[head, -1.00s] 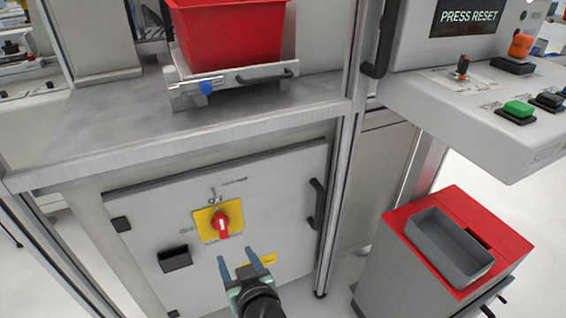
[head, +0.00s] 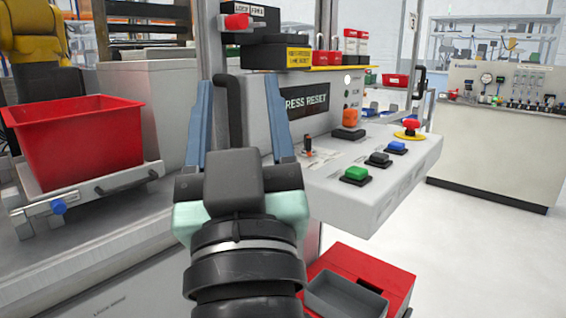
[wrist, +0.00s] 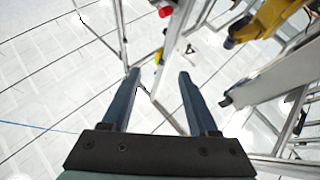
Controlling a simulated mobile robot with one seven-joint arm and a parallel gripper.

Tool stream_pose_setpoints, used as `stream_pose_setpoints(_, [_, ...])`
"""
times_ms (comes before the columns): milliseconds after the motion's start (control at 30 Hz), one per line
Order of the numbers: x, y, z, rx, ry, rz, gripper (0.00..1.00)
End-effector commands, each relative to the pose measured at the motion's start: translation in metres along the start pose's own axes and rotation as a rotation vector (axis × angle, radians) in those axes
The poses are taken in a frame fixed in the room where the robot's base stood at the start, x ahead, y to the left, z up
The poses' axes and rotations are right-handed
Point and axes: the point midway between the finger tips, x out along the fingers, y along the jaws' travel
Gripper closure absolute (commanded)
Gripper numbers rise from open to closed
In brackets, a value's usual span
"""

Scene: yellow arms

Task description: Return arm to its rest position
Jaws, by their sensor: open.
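My gripper (head: 238,115) is raised in the middle of the head view, with its two blue fingers pointing up and spread apart. Nothing is between the fingers. In the wrist view my gripper (wrist: 158,85) also shows open and empty, with bright floor or ceiling panels and metal frame posts beyond it. In the head view the gripper overlaps the cabinet post and the left edge of the control panel (head: 400,165). I cannot tell its exact distance from them.
A red bin (head: 75,145) sits on a metal carriage at the left. The panel carries green (head: 356,173), black and blue buttons and a red emergency stop (head: 411,126). A red-topped box with a grey tray (head: 345,298) stands below. Open floor (head: 480,240) lies at the right.

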Motion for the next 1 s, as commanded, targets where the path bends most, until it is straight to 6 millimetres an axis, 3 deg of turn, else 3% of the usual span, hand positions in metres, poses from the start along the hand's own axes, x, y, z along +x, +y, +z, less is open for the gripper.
stream_pose_setpoints(33, [-0.006, 0.016, -0.040, -0.002, 0.091, 0.048, 0.40])
stream_pose_setpoints(133, [-0.026, 0.044, -0.109, 0.001, 0.257, 0.137, 0.40])
stream_pose_setpoints(167, [-0.006, 0.043, -0.120, 0.005, 0.229, 0.126, 0.40])
stream_pose_setpoints(800, [0.107, 0.056, -0.280, 0.006, 0.214, 0.118, 0.40])
stream_pose_setpoints(1000, [0.136, 0.060, -0.321, 0.006, 0.214, 0.117, 0.40])
